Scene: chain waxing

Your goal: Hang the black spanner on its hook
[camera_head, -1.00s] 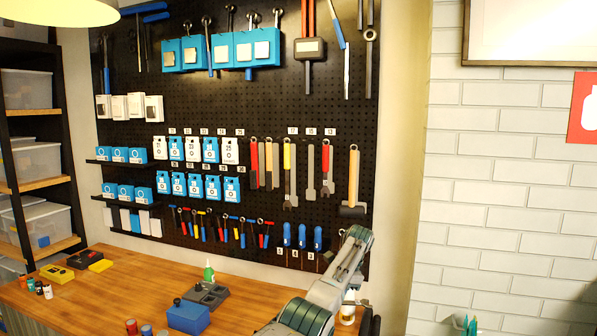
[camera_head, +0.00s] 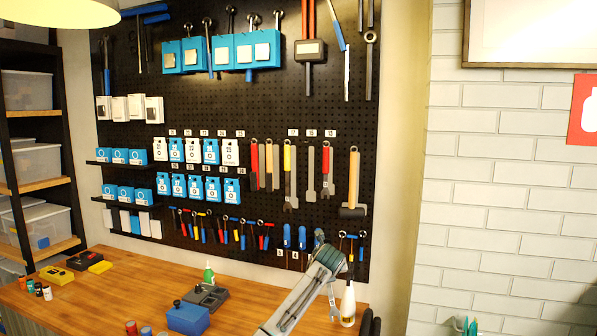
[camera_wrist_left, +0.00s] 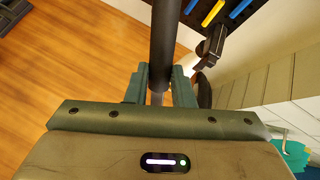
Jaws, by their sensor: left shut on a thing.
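My left gripper (camera_wrist_left: 158,90) is shut on a dark bar-shaped tool (camera_wrist_left: 163,45), which looks like the black spanner. Its shaft runs up between the fingers to the top edge of the left wrist view, so its far end is out of frame. In the head view my left arm reaches up from the bottom centre to the board's lower right; the fingers are too small to make out there. The black pegboard (camera_head: 270,110) carries several spanners, among them a yellow-handled one (camera_head: 290,180). I cannot tell which hook belongs to the black spanner.
The wooden bench (camera_head: 135,285) holds a blue box (camera_head: 187,318), a grey block (camera_head: 207,297) and a white bottle (camera_head: 348,305) close beside my arm. A hammer (camera_head: 353,185) hangs above. Blue-handled drivers (camera_head: 287,236) hang low on the board.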

